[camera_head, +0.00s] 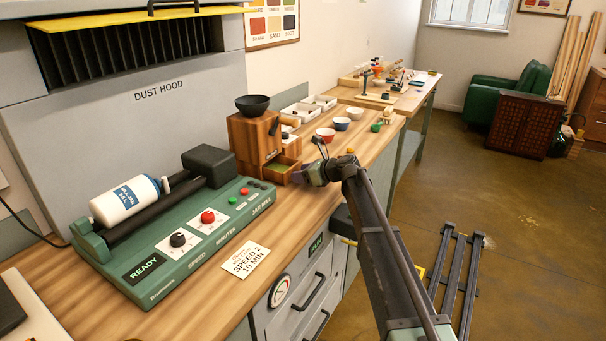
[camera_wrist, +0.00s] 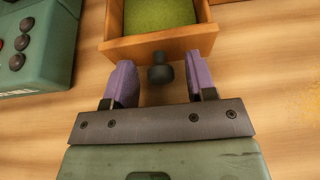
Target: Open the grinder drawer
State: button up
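The wooden grinder (camera_head: 250,138) with a black bowl on top stands on the bench beside the mill. Its drawer (camera_head: 283,170) sticks out at the base and shows green powder inside. In the wrist view the drawer's front panel (camera_wrist: 120,48) is at the top, with the green powder (camera_wrist: 158,14) behind it. A dark round knob (camera_wrist: 160,73) projects from the panel. My gripper (camera_head: 306,177) is just in front of the drawer. Its two purple fingers (camera_wrist: 161,80) are apart, one on each side of the knob, with gaps visible on both sides.
The green jar mill (camera_head: 190,235) with a white jar (camera_head: 125,201) stands left of the grinder. A paper note (camera_head: 244,262) lies on the bench front. Small bowls (camera_head: 342,124) and white trays (camera_head: 300,113) stand beyond the grinder. Bare wood lies around the drawer.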

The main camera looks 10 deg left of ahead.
jog(key=shift+d, duration=0.1)
jog(key=p+v, duration=0.4)
jog(key=v, duration=0.6)
jog(key=shift+s+r, duration=0.1)
jog(key=shift+r, duration=0.05)
jog(key=shift+s+d, duration=0.1)
jog(key=shift+d, duration=0.15)
jog(key=s+d+f+n+g+h+p, duration=0.1)
jog(key=s+d+n+h, duration=0.3)
jog(key=s, duration=0.8)
jog(key=s+d+f+n+g+h+p, duration=0.1)
jog(key=s+d+n+h+p, duration=0.3)
jog(key=s+d+n, duration=0.4)
jog(key=s+d+f+n+g+h+p, duration=0.1)
jog(key=s+d+n+g+h+p, duration=0.1)
jog(key=s+d+n, duration=0.4)
jog(key=s+n+g+h, duration=0.1)
jog(key=s+n, duration=0.4)
jog(key=s, duration=0.6)
jog(key=shift+s+f+g+h, duration=0.2)
jog(key=shift+g+h, duration=0.1)
jog(key=shift+h, duration=0.3)
